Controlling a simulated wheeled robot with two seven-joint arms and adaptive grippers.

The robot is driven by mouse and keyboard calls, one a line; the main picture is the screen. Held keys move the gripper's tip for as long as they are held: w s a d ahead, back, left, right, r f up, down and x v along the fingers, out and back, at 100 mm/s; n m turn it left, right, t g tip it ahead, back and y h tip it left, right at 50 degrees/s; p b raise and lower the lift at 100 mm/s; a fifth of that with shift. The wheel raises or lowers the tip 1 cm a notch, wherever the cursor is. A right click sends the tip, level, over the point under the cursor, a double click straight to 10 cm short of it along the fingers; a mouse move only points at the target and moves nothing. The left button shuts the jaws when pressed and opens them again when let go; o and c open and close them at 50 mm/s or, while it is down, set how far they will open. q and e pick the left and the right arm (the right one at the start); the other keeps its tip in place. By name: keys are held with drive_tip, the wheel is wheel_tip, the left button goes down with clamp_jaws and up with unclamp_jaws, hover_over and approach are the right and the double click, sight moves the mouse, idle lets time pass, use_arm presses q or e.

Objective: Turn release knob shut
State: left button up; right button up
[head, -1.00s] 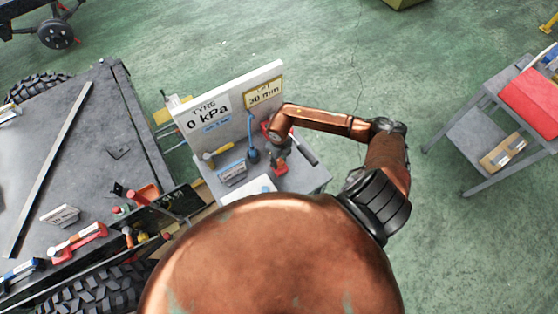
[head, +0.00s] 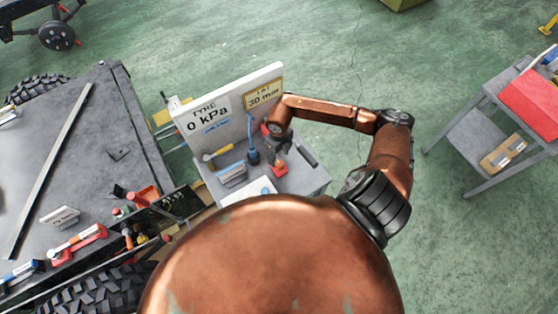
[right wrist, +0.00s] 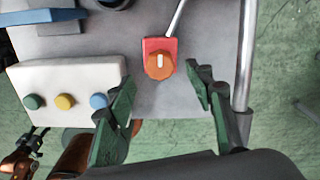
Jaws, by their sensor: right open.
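The release knob (right wrist: 160,66) is orange with a pale line on top and sits on a red base. In the right wrist view its pale line runs roughly up and down the picture. In the head view the red base (head: 280,169) shows on the grey bench top (head: 309,182). My right gripper (right wrist: 160,79) is open, its two dark green fingers apart, with the knob showing between and just beyond the tips. I see no contact with it. In the head view the right gripper (head: 281,150) is small above the bench.
A white panel (head: 262,80) behind reads "TYRE 0 kPa" and "30 mm". A white box with green, yellow and blue buttons (right wrist: 65,101) lies left of the knob. A metal rod (right wrist: 246,50) stands close right of the right finger. A blue-handled item (head: 252,150) stands nearby.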

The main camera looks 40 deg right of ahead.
sight(279, 163)
wheel_tip(279, 163, up, 6)
idle(0.7)
